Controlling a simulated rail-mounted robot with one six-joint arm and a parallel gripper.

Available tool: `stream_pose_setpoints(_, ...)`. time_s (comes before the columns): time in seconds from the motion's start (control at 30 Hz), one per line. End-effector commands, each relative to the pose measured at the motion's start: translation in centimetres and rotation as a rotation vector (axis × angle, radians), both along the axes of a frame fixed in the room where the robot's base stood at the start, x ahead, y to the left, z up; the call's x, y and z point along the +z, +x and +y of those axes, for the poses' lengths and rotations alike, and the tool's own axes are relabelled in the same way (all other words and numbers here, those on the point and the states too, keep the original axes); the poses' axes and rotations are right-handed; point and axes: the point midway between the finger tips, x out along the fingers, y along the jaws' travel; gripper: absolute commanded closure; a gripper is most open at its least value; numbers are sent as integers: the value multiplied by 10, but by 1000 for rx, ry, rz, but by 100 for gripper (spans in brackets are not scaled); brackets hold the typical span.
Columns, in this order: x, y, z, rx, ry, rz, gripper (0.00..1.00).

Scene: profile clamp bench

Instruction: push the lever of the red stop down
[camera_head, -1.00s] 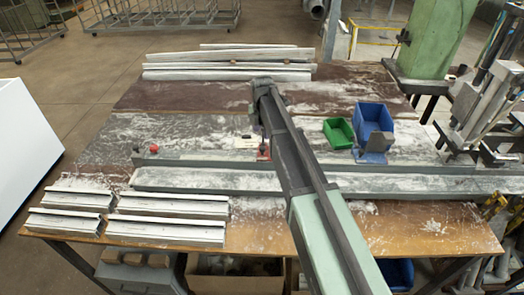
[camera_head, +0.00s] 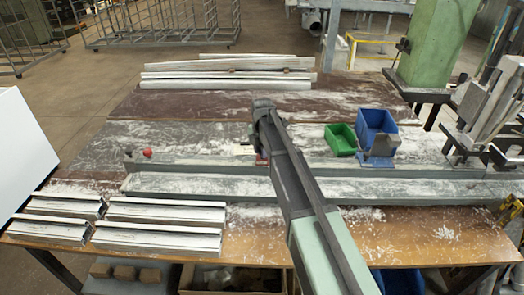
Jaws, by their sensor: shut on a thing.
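The red stop (camera_head: 262,160) stands at the back fence rail of the bench, in the middle of the picture. Only a small red part of it shows beside my arm, and its lever is hidden from this view. My gripper (camera_head: 260,148) points down at the red stop, shut on its lever as far as I can tell. My wrist and forearm cover most of the fingers, so the exact contact and the lever's angle do not show.
A red knob (camera_head: 147,153) sits at the rail's left end. A green bin (camera_head: 341,139) and a blue bin (camera_head: 376,122) stand right of my arm. White profiles (camera_head: 160,238) lie front left, and more profiles (camera_head: 228,76) lie at the back.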

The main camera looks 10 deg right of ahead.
Motion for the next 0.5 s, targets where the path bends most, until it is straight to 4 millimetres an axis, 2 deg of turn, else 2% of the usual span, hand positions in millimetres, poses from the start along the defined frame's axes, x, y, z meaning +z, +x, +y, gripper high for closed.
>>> stream_pose_setpoints(0.17,0,0,1,0,0,0,100)
stream_pose_setpoints(0.3,0,3,11,1,0,0,100)
stream_pose_setpoints(0.5,0,3,11,0,0,0,100)
